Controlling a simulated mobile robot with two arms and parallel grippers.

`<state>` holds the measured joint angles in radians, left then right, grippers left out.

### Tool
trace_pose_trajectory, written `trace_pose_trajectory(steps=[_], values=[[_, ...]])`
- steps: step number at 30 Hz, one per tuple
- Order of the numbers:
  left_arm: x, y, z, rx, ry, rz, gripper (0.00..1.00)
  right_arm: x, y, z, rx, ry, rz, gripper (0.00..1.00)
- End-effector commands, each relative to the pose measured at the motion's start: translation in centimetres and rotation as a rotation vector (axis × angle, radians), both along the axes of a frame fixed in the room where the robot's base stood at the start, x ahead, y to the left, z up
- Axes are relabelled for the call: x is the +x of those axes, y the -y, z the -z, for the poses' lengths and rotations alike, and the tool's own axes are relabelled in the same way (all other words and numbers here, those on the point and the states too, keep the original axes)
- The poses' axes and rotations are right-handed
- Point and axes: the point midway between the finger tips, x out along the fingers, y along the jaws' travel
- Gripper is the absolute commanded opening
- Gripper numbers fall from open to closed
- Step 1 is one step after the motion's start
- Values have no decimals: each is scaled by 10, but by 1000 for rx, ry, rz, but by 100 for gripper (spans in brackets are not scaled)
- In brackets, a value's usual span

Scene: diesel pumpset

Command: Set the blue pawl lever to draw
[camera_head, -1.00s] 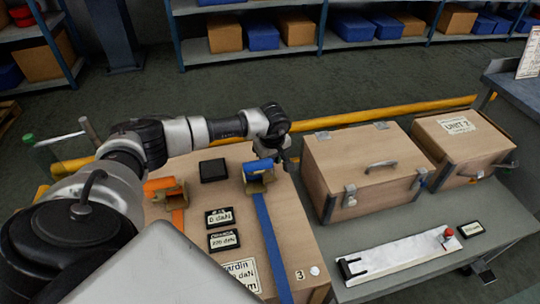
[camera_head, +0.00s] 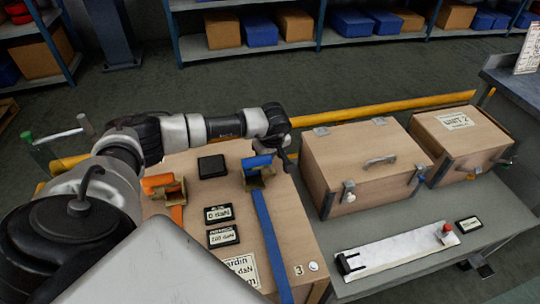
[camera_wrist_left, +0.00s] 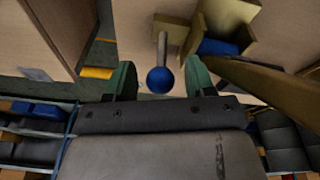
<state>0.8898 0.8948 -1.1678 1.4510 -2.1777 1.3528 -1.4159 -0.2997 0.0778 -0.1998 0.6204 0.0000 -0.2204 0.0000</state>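The blue ratchet (camera_head: 253,178) with its blue lever part (camera_head: 257,161) sits near the far edge of the wooden crate top, on a blue strap (camera_head: 268,232). In the left wrist view a blue ball knob (camera_wrist_left: 160,80) on a short metal rod (camera_wrist_left: 161,48) lies between my fingertips. The brassy ratchet body (camera_wrist_left: 228,22) is just beyond, to the right. My left gripper (camera_wrist_left: 160,78) is open around the knob, with a gap on both sides. In the head view the left gripper is partly hidden by its own wrist. My right gripper is not in view.
An orange ratchet (camera_head: 163,186), a black box (camera_head: 212,168) and two small displays share the crate top (camera_head: 215,270). Two latched wooden cases (camera_head: 350,175) (camera_head: 458,140) stand right. A yellow rail (camera_head: 385,109) runs behind. A white plate with a red knob (camera_head: 447,228) lies on the bench.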

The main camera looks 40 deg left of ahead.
Motion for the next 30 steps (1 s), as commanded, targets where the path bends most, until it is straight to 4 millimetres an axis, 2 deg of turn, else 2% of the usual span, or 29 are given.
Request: trace_pose_trajectory(steps=[7,21,25,30], values=[[-1,1,-7,0,0,1,54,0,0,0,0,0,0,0],[-11,15,-90,0,2,1,54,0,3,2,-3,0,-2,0],[-13,17,-102,0,0,-1,54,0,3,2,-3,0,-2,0],[-14,18,-106,0,-1,0,54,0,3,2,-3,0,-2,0]])
